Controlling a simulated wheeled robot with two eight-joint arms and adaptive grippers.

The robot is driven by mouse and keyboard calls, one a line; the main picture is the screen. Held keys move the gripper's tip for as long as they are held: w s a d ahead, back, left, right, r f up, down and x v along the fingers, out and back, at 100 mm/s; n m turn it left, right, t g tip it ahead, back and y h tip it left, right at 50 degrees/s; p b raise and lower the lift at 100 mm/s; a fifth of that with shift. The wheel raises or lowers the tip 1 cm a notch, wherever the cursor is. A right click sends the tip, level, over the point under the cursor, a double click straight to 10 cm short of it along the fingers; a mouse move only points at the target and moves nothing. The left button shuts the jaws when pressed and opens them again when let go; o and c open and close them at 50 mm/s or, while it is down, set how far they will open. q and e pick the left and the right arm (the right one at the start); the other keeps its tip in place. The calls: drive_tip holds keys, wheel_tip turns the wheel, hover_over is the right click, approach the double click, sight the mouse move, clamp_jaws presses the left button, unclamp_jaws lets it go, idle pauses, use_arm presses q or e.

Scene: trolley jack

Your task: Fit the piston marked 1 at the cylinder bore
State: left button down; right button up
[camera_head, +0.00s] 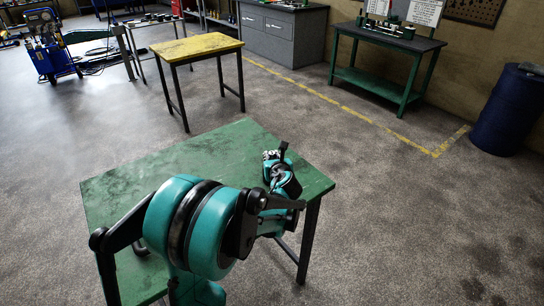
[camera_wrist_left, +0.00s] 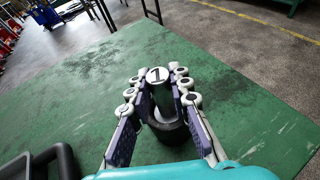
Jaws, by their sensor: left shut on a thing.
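The piston marked 1 (camera_wrist_left: 158,76) is a dark cylinder with a white disc on its top, seen in the left wrist view. My left gripper (camera_wrist_left: 160,88) is shut on it, with a finger on either side. Below it a wider, dark round body with an open top (camera_wrist_left: 168,132), apparently the cylinder, stands on the green table. The piston's lower end overlaps this opening; I cannot tell whether it is inside or just above. In the head view my left gripper (camera_head: 272,157) is over the table's right part, and my arm hides much there. My right gripper is not in view.
The green table (camera_head: 120,195) is largely bare around the gripper. A dark looped part (camera_wrist_left: 42,160) shows at the lower left of the wrist view. A yellow-topped table (camera_head: 197,46), a green-framed bench (camera_head: 385,38) and a blue drum (camera_head: 508,110) stand farther off, with open floor between.

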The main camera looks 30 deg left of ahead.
use_arm(q)
drive_tip(key=shift+f, duration=0.4)
drive_tip(key=c, duration=1.3)
unclamp_jaws()
drive_tip(key=v, duration=1.2)
drive_tip(key=shift+r, duration=0.1)
drive_tip(key=shift+s, duration=0.1)
drive_tip(key=s+d+f+n+g+h, duration=0.1)
drive_tip(key=s+d+f+n+h, duration=0.1)
drive_tip(key=s+n, duration=0.4)
drive_tip(key=s+d+f+n+g+h, duration=0.1)
drive_tip(key=s+d+f+n+h, duration=0.1)
drive_tip(key=s+d+n+h, duration=0.2)
drive_tip(key=s+d+f+n+g+h, duration=0.1)
drive_tip(key=s+d+n, duration=0.7)
drive_tip(key=n, duration=0.9)
drive_tip(key=shift+s+f+n+g+h, duration=0.35)
drive_tip(key=shift+s+f+h, duration=0.35)
drive_tip(key=shift+s+h, duration=0.25)
